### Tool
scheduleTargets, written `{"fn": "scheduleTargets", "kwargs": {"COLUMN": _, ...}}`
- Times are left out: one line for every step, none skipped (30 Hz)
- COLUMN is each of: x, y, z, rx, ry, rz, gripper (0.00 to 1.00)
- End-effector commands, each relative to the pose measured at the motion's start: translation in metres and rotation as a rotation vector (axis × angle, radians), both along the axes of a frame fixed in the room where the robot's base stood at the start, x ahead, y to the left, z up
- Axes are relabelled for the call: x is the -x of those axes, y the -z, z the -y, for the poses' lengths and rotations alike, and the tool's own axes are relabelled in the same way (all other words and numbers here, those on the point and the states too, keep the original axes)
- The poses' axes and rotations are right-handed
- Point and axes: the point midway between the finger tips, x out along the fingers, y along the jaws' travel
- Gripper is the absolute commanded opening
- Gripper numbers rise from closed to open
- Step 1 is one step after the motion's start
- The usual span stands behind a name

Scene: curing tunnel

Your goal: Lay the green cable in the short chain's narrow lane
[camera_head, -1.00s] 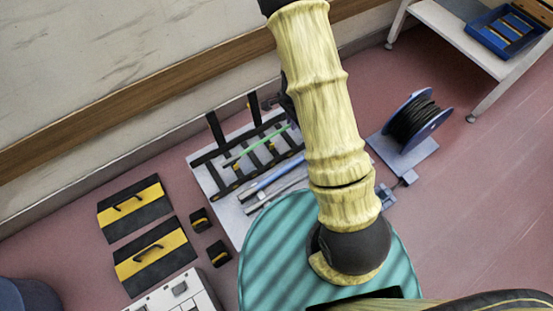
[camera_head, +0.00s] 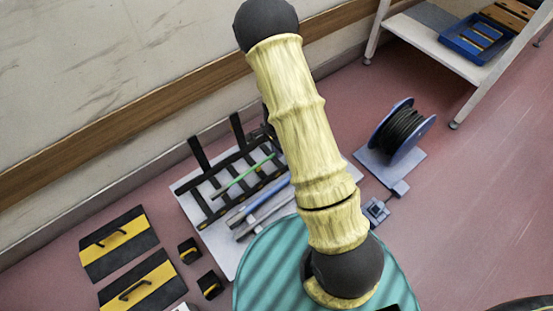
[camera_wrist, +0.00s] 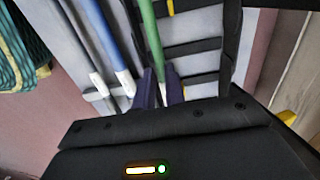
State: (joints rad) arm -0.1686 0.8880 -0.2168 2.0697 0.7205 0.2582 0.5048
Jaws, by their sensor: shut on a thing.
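The green cable (camera_head: 240,177) lies over the dark chain frame on a pale board, pointing up and to the right in the head view. In the wrist view the green cable (camera_wrist: 152,40) runs down between the two dark fingers of my gripper (camera_wrist: 161,88), which is shut on it. The black ladder-like chain (camera_wrist: 197,47) is right beside the cable, with its open lanes to the right. In the head view the chain (camera_head: 208,208) shows, but my arm hides the gripper. I cannot tell which lane the cable is over.
A blue rod (camera_head: 262,195) and a grey rod (camera_head: 266,214) lie beside the chain on the pale board (camera_head: 222,247). A cable reel (camera_head: 403,130) stands to the right. Black-and-yellow covers (camera_head: 118,243) lie on the floor at left. A white bench (camera_head: 428,42) holds a blue tray (camera_head: 474,40).

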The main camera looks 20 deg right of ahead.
Motion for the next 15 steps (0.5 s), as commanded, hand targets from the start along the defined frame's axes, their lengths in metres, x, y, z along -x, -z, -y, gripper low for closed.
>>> {"fn": "scheduleTargets", "kwargs": {"x": 0.000, "y": -0.001, "z": 0.000, "rx": 0.000, "ry": 0.000, "rz": 0.000, "gripper": 0.00}}
{"fn": "scheduleTargets", "kwargs": {"x": 0.000, "y": 0.000, "z": 0.000, "rx": 0.000, "ry": 0.000, "rz": 0.000, "gripper": 0.00}}
{"fn": "scheduleTargets", "kwargs": {"x": 0.000, "y": 0.001, "z": 0.000, "rx": 0.000, "ry": 0.000, "rz": 0.000, "gripper": 0.00}}
{"fn": "scheduleTargets", "kwargs": {"x": 0.000, "y": 0.003, "z": 0.000, "rx": 0.000, "ry": 0.000, "rz": 0.000, "gripper": 0.00}}
{"fn": "scheduleTargets", "kwargs": {"x": 0.000, "y": 0.006, "z": 0.000, "rx": 0.000, "ry": 0.000, "rz": -0.001, "gripper": 0.00}}
{"fn": "scheduleTargets", "kwargs": {"x": 0.000, "y": 0.011, "z": 0.000, "rx": 0.000, "ry": 0.000, "rz": -0.001, "gripper": 0.00}}
{"fn": "scheduleTargets", "kwargs": {"x": 0.000, "y": 0.016, "z": 0.000, "rx": 0.000, "ry": 0.000, "rz": -0.001, "gripper": 0.00}}
{"fn": "scheduleTargets", "kwargs": {"x": 0.000, "y": 0.021, "z": 0.000, "rx": 0.000, "ry": 0.001, "rz": -0.001, "gripper": 0.00}}
{"fn": "scheduleTargets", "kwargs": {"x": 0.001, "y": 0.029, "z": 0.000, "rx": 0.000, "ry": 0.001, "rz": -0.002, "gripper": 0.00}}
{"fn": "scheduleTargets", "kwargs": {"x": 0.001, "y": 0.034, "z": 0.000, "rx": 0.000, "ry": 0.002, "rz": -0.002, "gripper": 0.00}}
{"fn": "scheduleTargets", "kwargs": {"x": 0.001, "y": 0.039, "z": 0.000, "rx": -0.001, "ry": 0.002, "rz": -0.003, "gripper": 0.00}}
{"fn": "scheduleTargets", "kwargs": {"x": 0.000, "y": 0.044, "z": 0.000, "rx": -0.001, "ry": 0.002, "rz": -0.001, "gripper": 0.00}}
{"fn": "scheduleTargets", "kwargs": {"x": 0.000, "y": 0.048, "z": 0.000, "rx": -0.001, "ry": 0.001, "rz": -0.001, "gripper": 0.00}}
{"fn": "scheduleTargets", "kwargs": {"x": 0.000, "y": 0.050, "z": 0.000, "rx": 0.000, "ry": 0.001, "rz": 0.000, "gripper": 0.00}}
{"fn": "scheduleTargets", "kwargs": {"x": 0.000, "y": 0.051, "z": 0.000, "rx": 0.000, "ry": 0.001, "rz": 0.000, "gripper": 0.00}}
